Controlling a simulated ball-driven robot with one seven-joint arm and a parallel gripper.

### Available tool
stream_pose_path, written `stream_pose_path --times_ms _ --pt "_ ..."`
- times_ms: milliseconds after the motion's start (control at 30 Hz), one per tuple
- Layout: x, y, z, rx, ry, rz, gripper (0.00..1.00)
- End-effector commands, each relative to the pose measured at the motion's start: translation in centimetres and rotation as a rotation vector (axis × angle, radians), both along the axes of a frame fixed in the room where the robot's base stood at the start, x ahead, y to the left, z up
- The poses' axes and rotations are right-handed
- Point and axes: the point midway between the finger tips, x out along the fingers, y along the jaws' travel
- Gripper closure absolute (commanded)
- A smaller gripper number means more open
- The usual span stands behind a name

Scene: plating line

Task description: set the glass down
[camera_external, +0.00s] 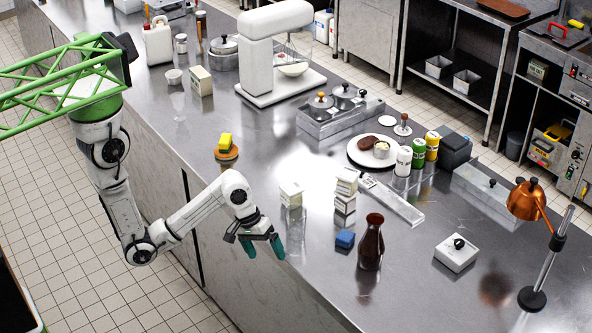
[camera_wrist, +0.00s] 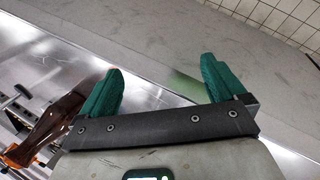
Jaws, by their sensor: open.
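My gripper (camera_external: 263,246) is open, its two green fingers apart, at the near edge of the steel counter (camera_external: 310,262). In the wrist view, nothing is held between the fingers of the gripper (camera_wrist: 160,70). A brown shape at the left of the wrist view (camera_wrist: 48,128) may be this vessel; I cannot tell for sure.
A white box (camera_external: 457,253) and a copper lamp (camera_external: 524,200) are further right. A plate (camera_external: 352,155) with food lies behind. The counter's front right is clear.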

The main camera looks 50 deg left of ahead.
Motion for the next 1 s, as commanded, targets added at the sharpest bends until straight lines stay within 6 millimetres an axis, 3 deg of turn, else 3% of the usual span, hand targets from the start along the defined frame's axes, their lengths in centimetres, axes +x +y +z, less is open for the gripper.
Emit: stream_pose_path --times_ms 33,200,400,567,1000 --pt "-1.9 1.2 -1.5 0.036 -0.008 -0.050 0.03" --pt "-7.1 6.8 -5.4 0.206 -0.043 -0.256 0.03" --pt "-11.5 11.7 -7.6 0.353 -0.030 -0.441 0.03" --pt "-12.6 13.1 -7.9 0.391 -0.022 -0.494 0.00" --pt "-12.1 12.9 -7.9 0.389 -0.043 -0.493 0.00"
